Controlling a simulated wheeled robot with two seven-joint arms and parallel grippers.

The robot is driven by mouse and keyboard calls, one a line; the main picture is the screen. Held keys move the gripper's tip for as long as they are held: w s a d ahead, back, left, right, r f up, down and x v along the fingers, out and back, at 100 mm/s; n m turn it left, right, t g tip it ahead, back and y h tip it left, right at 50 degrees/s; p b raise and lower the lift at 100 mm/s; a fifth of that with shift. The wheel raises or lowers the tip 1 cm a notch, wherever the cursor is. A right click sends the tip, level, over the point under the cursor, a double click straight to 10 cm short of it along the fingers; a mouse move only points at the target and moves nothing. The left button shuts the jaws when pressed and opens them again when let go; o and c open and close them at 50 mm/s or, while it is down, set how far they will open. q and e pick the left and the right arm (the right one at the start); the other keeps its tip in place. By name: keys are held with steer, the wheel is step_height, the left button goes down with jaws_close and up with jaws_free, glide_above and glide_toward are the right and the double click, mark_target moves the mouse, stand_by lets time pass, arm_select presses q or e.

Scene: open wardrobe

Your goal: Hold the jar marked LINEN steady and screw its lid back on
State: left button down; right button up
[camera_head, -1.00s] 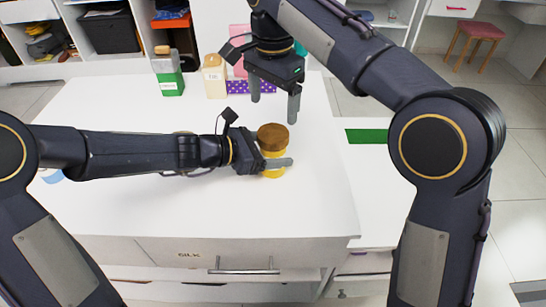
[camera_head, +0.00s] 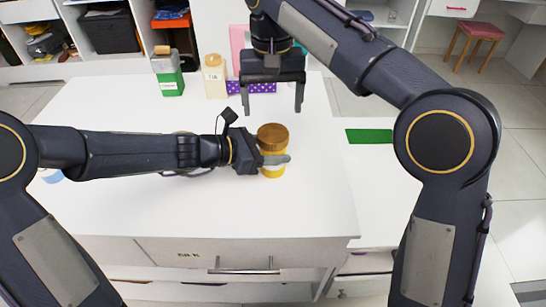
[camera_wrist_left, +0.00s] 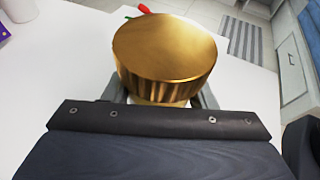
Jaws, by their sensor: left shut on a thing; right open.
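The yellow jar (camera_head: 272,171) stands upright on the white worktop; no LINEN marking is readable on it. A brown-gold lid (camera_head: 272,136) sits on its top; I cannot tell how tightly. In the left wrist view the lid (camera_wrist_left: 165,50) looms large, and only a strip of the jar (camera_wrist_left: 160,102) shows below it. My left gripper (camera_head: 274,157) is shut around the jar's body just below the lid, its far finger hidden. My right gripper (camera_head: 272,108) is open and empty, pointing down above and behind the lid, apart from it.
A purple dotted box (camera_head: 238,87) lies behind my right gripper. A green strip (camera_head: 369,136) lies on the right surface. The front worktop (camera_head: 200,215) is clear.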

mark_target(273, 133)
steer(key=n, duration=0.5)
steer(key=shift+n, duration=0.3)
steer(key=n, duration=0.2)
steer(key=shift+n, duration=0.4)
steer(key=n, duration=0.8)
steer(key=shift+r+n, duration=0.1)
steer(key=shift+n, duration=0.2)
steer(key=shift+f, duration=4)
